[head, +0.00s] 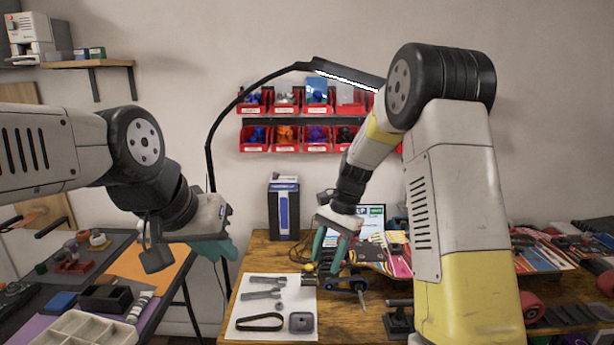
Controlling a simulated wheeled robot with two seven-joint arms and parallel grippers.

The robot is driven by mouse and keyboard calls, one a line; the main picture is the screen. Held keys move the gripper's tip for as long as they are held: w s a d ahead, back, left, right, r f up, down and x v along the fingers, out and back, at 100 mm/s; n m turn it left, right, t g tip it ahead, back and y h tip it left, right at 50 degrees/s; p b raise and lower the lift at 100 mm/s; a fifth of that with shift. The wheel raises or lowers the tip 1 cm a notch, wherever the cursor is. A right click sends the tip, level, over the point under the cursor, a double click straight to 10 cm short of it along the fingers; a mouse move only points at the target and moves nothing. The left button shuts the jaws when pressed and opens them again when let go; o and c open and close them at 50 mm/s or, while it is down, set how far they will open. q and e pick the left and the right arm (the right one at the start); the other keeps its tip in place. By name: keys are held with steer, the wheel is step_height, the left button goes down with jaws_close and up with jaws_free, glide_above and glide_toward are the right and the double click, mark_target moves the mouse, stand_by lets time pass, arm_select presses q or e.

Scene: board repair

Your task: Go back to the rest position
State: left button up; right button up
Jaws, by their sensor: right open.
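My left gripper (214,250) hangs in the air over the gap between the left bench and the wooden table, its teal fingers seen from the side. Whether its fingers are apart is not clear, and I see nothing held in it. My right gripper (326,266) points down above the wooden table (258,256), with its teal fingers apart and nothing seen between them. It is over the back right corner of a white sheet (250,308), close to small dark parts (345,283).
The sheet bears grey tools, a black belt (260,322) and a grey square part (301,321). A dark blue box (283,208) stands behind. Red bins (285,138) hang on the wall beside a lamp (345,75). The left bench holds a compartment tray (82,328). Skateboard parts crowd the right.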

steer(key=s+d+r+n+t, duration=0.4)
steer(key=s+r, duration=0.4)
steer(key=s, duration=0.2)
steer(key=s+d+r+n+t+h, duration=0.1)
steer(key=s+d+r+n+t, duration=0.3)
steer(key=s+r, duration=0.5)
steer(key=s+d, duration=0.1)
steer(key=s, duration=0.1)
steer(key=shift+s+d, duration=0.15)
steer(key=shift+s, duration=0.15)
steer(key=shift+r, duration=0.1)
